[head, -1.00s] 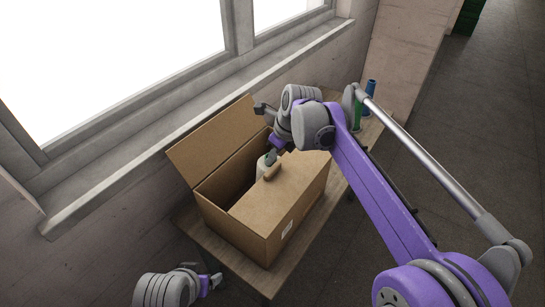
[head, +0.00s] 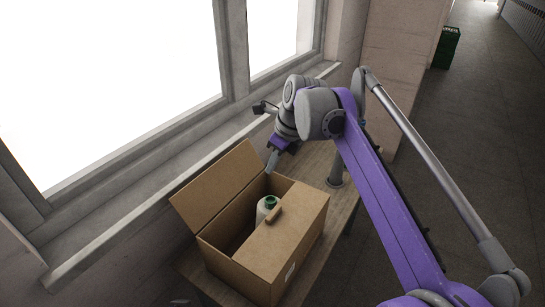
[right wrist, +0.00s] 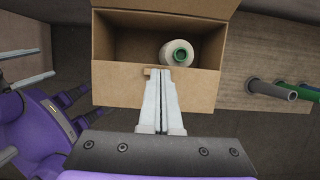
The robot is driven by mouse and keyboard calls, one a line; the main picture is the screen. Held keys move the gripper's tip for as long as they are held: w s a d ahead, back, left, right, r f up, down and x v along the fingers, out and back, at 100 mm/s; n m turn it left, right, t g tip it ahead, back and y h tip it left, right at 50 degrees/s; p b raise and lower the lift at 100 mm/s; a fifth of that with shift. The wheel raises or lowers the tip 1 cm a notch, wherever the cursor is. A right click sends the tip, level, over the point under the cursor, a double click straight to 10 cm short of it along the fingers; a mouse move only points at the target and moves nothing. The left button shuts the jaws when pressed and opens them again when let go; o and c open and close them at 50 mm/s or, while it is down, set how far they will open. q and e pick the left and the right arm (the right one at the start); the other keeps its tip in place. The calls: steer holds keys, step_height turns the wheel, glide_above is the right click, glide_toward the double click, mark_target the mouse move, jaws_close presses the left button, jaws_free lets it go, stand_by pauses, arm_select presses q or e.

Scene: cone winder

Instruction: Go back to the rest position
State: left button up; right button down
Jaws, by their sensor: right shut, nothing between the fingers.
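My right gripper (head: 270,163) is shut and empty above the open cardboard box (head: 245,265). Its closed fingers also show in the right wrist view (right wrist: 160,102), in front of the box (right wrist: 110,87). A pale yarn cone (head: 262,211) with a green top stands inside the box, apart from the fingers; it also shows in the right wrist view (right wrist: 179,55).
The box stands on a wooden table (head: 318,160) below a window sill (head: 130,210). Its tall flap (head: 215,187) is up on the window side. Grey (right wrist: 272,90) and green (right wrist: 300,88) tubes stand beside the box. Open floor (head: 465,150) lies to the right.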

steer(key=s+d+f+n+t+h, duration=0.1)
steer(key=s+d+f+n, duration=0.2)
steer(key=s+d+n, duration=0.25)
steer(key=s+d+f+n+t+h, duration=0.1)
steer(key=s+d+f+n, duration=0.2)
steer(key=s+d+n, duration=0.3)
steer(key=s+d+f+n, duration=0.3)
steer(key=s+f+n, duration=0.3)
steer(key=s+f, duration=0.1)
steer(key=s+d+f+n+t+h, duration=0.1)
steer(key=s+d+f+n, duration=0.2)
steer(key=s+f+n, duration=0.4)
steer(key=s, duration=0.3)
steer(key=shift+t, duration=0.3)
steer(key=shift+f, duration=0.1)
